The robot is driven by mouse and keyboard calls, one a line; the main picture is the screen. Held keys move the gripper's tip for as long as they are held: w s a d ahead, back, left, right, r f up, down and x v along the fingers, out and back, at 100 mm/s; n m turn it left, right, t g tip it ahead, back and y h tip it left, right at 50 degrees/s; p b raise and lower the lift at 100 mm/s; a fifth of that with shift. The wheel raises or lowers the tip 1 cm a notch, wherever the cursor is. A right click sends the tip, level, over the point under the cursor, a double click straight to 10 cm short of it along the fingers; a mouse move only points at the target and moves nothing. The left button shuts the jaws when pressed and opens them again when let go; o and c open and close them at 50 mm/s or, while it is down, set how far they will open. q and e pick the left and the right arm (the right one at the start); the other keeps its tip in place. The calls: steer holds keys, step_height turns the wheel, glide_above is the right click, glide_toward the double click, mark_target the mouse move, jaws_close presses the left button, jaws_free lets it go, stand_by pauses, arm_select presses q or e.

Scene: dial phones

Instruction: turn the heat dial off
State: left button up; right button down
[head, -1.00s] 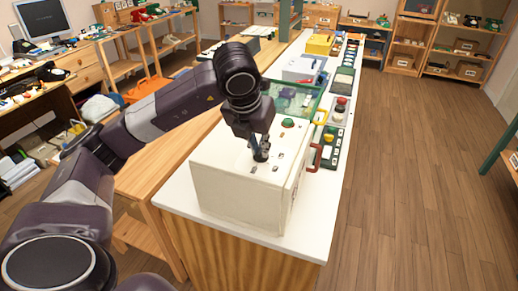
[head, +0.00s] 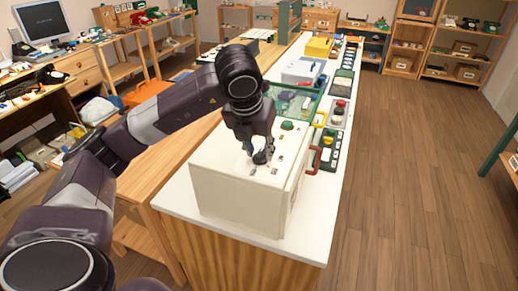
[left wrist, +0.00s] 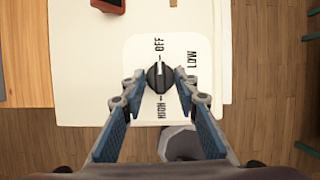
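The heat dial is a round black knob (left wrist: 159,78) on a white label plate (left wrist: 140,50) on top of a cream box (head: 235,205). The plate reads OFF, LOW and HIGH around the knob. A pale line on the knob appears to point toward OFF. In the head view my left gripper (head: 260,157) hides the knob. My right gripper is in neither view.
The box stands on a long white counter (head: 330,190). A green button (head: 288,126) and a red handle (head: 314,160) are close to the gripper. Several devices line the counter behind. Wooden floor (head: 410,180) is clear at the right.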

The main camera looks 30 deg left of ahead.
arm_select(q)
steer(key=v, duration=1.2)
steer(key=shift+f, duration=0.1)
stand_by(0.5)
